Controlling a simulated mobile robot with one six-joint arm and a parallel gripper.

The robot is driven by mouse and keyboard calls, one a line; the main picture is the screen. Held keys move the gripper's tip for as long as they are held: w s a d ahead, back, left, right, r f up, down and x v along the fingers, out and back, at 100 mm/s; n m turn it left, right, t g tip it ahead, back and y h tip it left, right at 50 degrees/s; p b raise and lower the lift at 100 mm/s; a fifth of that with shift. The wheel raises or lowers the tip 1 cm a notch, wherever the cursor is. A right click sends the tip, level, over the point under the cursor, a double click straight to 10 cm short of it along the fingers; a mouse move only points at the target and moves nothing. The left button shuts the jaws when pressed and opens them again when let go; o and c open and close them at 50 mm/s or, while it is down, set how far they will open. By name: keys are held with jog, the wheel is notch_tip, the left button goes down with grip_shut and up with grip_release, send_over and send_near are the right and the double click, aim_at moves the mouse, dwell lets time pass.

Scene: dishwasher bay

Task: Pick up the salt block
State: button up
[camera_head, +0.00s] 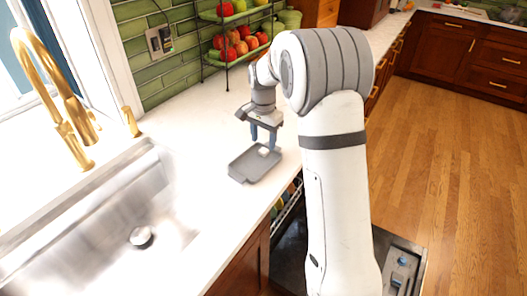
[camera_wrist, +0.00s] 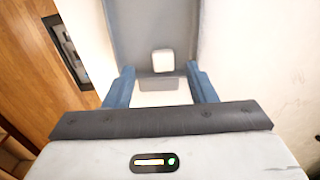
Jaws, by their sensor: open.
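A small white block (camera_head: 263,151), which looks like the salt block, sits on a grey tray (camera_head: 242,168) on the white counter. In the wrist view the block (camera_wrist: 163,61) lies at the near end of the tray (camera_wrist: 150,20). My gripper (camera_head: 263,140) is above the tray's far end, pointing down, with its two blue fingers apart. In the wrist view my gripper (camera_wrist: 160,72) is open and empty, and the block appears between and just beyond the fingertips. I cannot tell the exact height gap.
A steel sink (camera_head: 110,215) with a gold faucet (camera_head: 60,100) is at the left. A tiered fruit rack (camera_head: 235,45) stands behind my gripper. An open dishwasher (camera_head: 290,225) is below the counter edge. The counter between sink and tray is clear.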

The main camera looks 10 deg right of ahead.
aim_at(261, 152)
jog(key=f, duration=0.4)
jog(key=shift+a+f+p, duration=0.1)
jog(key=shift+a+p, duration=0.2)
jog(key=shift+c, duration=0.3)
jog(key=c, duration=1)
